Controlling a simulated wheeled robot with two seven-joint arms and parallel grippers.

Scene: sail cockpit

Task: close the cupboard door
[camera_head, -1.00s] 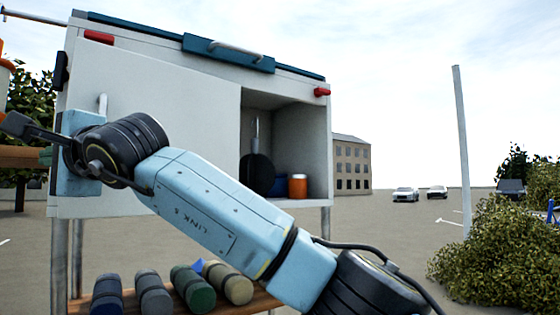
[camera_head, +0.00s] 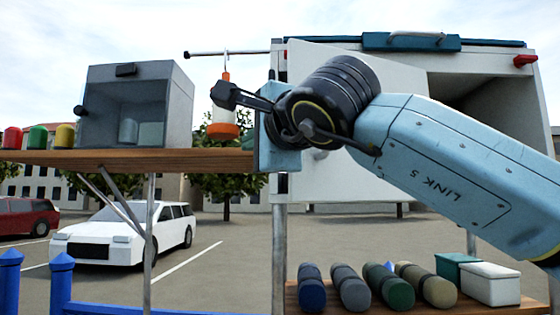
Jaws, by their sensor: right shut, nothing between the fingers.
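The white cupboard (camera_head: 480,62) stands at the right on metal legs, with a teal bar and handle along its top. Its white door panel (camera_head: 350,185) covers the left part of the front. The right part is open and shows a dark inside (camera_head: 490,95). My right gripper (camera_head: 228,95) points left, past the cupboard's left edge. Its dark fingers are shut and empty, close to a hanging orange and white lantern (camera_head: 222,130). My left gripper is not in view.
A wooden shelf (camera_head: 200,160) at the left bears a grey box (camera_head: 180,105) and several coloured cans. A low bench (camera_head: 380,307) under the cupboard holds several rolls, a green box and a white box (camera_head: 490,284). Cars and blue posts stand beyond at the left.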

